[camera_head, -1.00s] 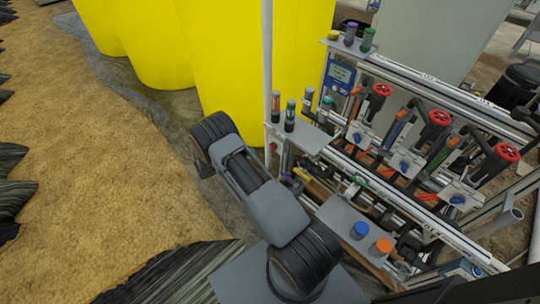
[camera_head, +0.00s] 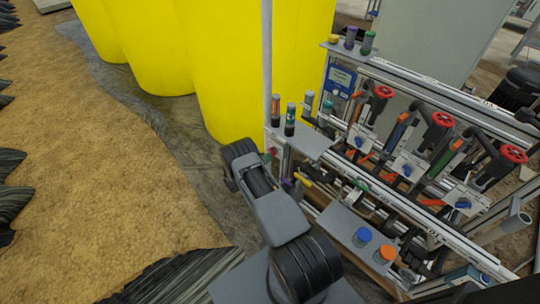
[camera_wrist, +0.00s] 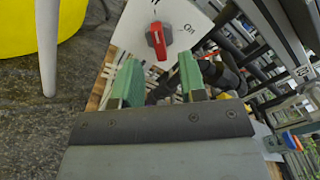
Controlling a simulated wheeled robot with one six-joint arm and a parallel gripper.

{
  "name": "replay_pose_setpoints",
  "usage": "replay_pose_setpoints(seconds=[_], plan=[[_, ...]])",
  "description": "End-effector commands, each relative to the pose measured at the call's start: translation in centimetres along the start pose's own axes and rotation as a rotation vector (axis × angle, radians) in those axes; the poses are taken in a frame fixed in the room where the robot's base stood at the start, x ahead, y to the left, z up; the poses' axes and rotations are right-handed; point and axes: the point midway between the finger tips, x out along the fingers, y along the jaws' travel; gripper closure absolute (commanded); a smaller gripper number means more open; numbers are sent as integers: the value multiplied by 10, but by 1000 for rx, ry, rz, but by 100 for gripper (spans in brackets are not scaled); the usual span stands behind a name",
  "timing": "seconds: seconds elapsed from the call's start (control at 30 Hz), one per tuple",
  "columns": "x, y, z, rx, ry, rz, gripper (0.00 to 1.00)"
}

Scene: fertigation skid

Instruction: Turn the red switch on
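The red switch (camera_wrist: 158,41) shows in the wrist view on a pale plate (camera_wrist: 196,14). Its red handle stands nearly upright in the picture on a grey base, and an "On" label is to its right. My gripper (camera_wrist: 160,80) is open, with its two green-padded fingers apart and nothing between them. The switch appears beyond the fingertips, roughly centred between them and apart from them. In the head view, my arm reaches to the left end of the skid and hides most of the gripper.
The skid's pipes, red-handled valves (camera_head: 437,120) and blue knobs lie to the right. A shelf with capped bottles (camera_head: 290,119) is above the switch area. Yellow tanks (camera_head: 231,65) and a thin post (camera_head: 267,60) stand behind. Open ground lies left.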

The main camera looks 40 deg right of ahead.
Motion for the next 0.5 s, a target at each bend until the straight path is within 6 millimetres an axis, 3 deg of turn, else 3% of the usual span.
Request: replay_pose_setpoints(seconds=[0.2, 0.5], plan=[[26, 0, 0, 1, 1, -1, 62], [36, 0, 0, -1, 0, 1, 62]])
